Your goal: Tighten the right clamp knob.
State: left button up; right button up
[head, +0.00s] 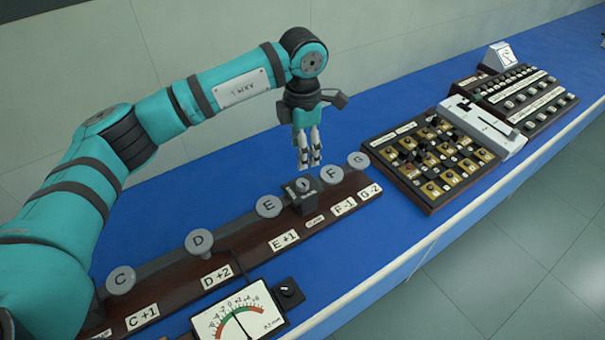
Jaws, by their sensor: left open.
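A long dark wooden bar (195,298) carries a row of grey round discs lettered C (121,279), D (199,240), E (269,206), F (332,174) and G (358,160). A small black block (310,203) with a round grey knob (303,186) on top sits on the bar between E and F. No part is marked as the right clamp knob, so I cannot tell which one it is. My left gripper (309,166) points down just above the black block, its fingers slightly apart with nothing visible between them. Contact with the knob cannot be told. My right gripper is not in view.
A dial meter (238,315) and a small black knob box (290,291) stand in front of the bar. A panel of switches (433,208), a white unit (487,122) and a further panel (540,105) stand right. Blue bench top (375,240) between is clear.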

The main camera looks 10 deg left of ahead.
aim_at(302, 183)
pick_arm(q)
notch_tip(302, 183, down, 10)
jog(key=p, duration=0.2)
jog(key=shift+r+p, duration=0.15)
jog(key=shift+p, duration=0.15)
jog(key=shift+w+f, duration=0.1)
jog(key=shift+f, duration=0.55)
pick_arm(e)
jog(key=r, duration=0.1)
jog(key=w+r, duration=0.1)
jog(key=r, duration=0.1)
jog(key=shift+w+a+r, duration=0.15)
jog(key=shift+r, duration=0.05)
